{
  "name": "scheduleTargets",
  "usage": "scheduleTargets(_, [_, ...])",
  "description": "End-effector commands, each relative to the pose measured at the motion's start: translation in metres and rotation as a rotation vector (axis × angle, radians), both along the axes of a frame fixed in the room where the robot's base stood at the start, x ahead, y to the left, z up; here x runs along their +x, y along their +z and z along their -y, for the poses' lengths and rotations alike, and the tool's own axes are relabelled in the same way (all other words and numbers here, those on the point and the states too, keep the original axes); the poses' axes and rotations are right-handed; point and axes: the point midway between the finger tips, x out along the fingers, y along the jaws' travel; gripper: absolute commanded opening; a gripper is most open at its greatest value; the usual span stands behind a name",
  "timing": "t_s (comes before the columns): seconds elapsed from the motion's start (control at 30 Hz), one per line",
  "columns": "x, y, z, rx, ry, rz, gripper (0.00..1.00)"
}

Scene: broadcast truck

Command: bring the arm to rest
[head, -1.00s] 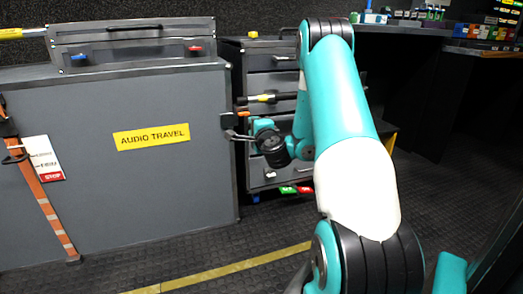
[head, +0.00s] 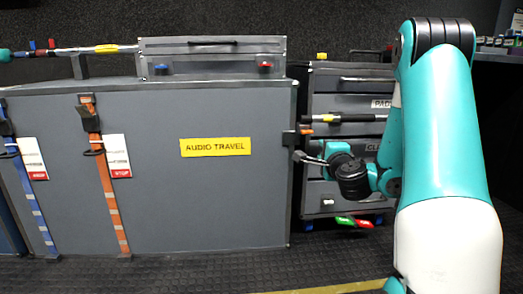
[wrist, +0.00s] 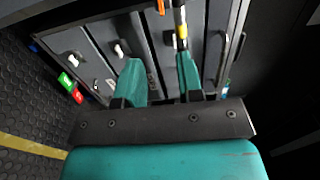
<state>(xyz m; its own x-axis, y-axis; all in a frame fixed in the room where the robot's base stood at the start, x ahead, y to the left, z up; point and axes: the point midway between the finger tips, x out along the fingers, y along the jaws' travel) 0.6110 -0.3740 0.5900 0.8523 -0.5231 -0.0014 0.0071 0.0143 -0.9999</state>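My arm is bent in front of the drawer cabinet (head: 345,100). The upper links rise tall on the right of the head view, and the wrist hangs lower, left of them. My gripper (wrist: 160,75) shows two teal fingers standing apart in the wrist view, with nothing held between them. The fingers point toward the cabinet's drawer fronts, and I cannot tell how near they are. In the head view the gripper (head: 334,151) is small and partly hidden by the dark wrist joint.
A large grey case labelled AUDIO TRAVEL (head: 215,190) stands left of the gripper, with a blue strap (head: 32,205) and an orange strap (head: 108,195). A smaller case (head: 212,60) lies on top. Red and green tags (head: 354,222) hang low by the cabinet. Dark floor (head: 200,272) is clear in front.

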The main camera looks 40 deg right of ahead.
Motion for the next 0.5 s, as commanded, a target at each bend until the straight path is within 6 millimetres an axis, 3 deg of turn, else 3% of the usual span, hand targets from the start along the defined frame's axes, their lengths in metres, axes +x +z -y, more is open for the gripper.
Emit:
scheduleTargets(0.17, [0.0, 0.0, 0.0, -0.001, 0.001, -0.001, 0.34])
scheduleTargets(0.27, [0.007, 0.006, -0.011, -0.015, 0.04, -0.011, 0.34])
scheduleTargets(0.37, [0.024, 0.021, -0.046, -0.063, 0.17, -0.05, 0.34])
scheduleTargets(0.47, [0.044, 0.043, -0.11, -0.154, 0.393, -0.12, 0.34])
scheduleTargets(0.5, [0.049, 0.052, -0.141, -0.203, 0.5, -0.156, 0.34])
